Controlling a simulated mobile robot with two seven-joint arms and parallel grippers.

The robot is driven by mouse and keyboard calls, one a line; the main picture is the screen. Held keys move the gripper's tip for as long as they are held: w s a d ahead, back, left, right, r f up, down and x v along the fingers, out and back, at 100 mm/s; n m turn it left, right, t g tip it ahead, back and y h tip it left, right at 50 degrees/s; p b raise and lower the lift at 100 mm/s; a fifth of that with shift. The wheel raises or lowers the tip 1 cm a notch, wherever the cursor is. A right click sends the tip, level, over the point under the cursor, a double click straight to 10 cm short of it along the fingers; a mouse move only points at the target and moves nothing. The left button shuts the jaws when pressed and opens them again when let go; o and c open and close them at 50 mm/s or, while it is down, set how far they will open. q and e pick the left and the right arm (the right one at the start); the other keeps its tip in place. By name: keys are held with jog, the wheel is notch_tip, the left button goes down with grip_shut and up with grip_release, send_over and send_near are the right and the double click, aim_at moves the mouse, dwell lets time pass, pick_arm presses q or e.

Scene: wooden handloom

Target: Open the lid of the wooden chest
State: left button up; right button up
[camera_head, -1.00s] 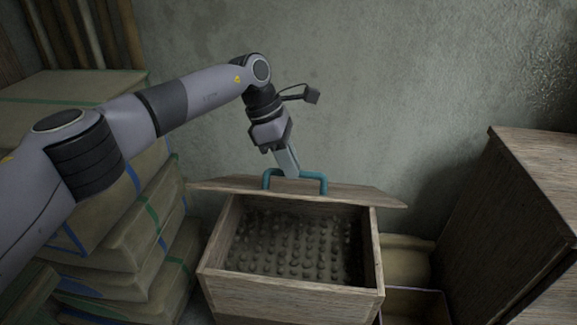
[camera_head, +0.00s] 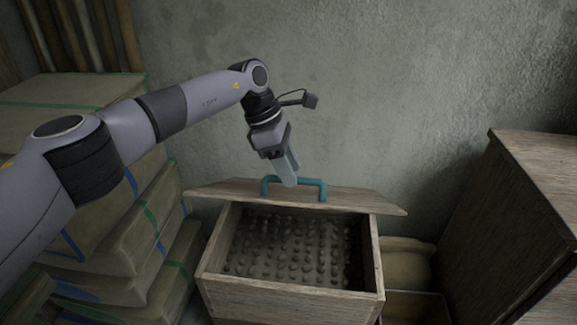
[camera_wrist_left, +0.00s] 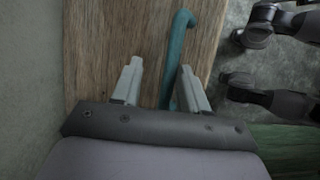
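The wooden chest (camera_head: 290,299) stands open in the head view, with several small round lumps showing inside. Its lid (camera_head: 355,195) is raised at the chest's back edge, near the wall. The teal handle (camera_head: 314,182) is on the lid. My left gripper (camera_head: 289,180) is at the handle, its fingers overlapping the bar. In the left wrist view the fingers (camera_wrist_left: 160,80) are spread apart. The handle (camera_wrist_left: 178,55) passes between them, closer to the right finger, and I cannot tell whether it touches. My right gripper is in neither view.
Stacked bundles with green and blue bands (camera_head: 135,225) stand left of the chest, below my left arm. A wooden cabinet (camera_head: 520,220) stands at the right. A pale sack-like thing (camera_head: 405,263) lies between chest and cabinet. The grey wall (camera_head: 390,90) is close behind.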

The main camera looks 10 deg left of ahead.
pick_arm(q)
jog(key=shift+r, duration=0.15)
jog(key=p+v, duration=0.1)
jog(key=v, duration=0.5)
jog(key=shift+a+r, duration=0.2)
jog(key=shift+r, duration=0.2)
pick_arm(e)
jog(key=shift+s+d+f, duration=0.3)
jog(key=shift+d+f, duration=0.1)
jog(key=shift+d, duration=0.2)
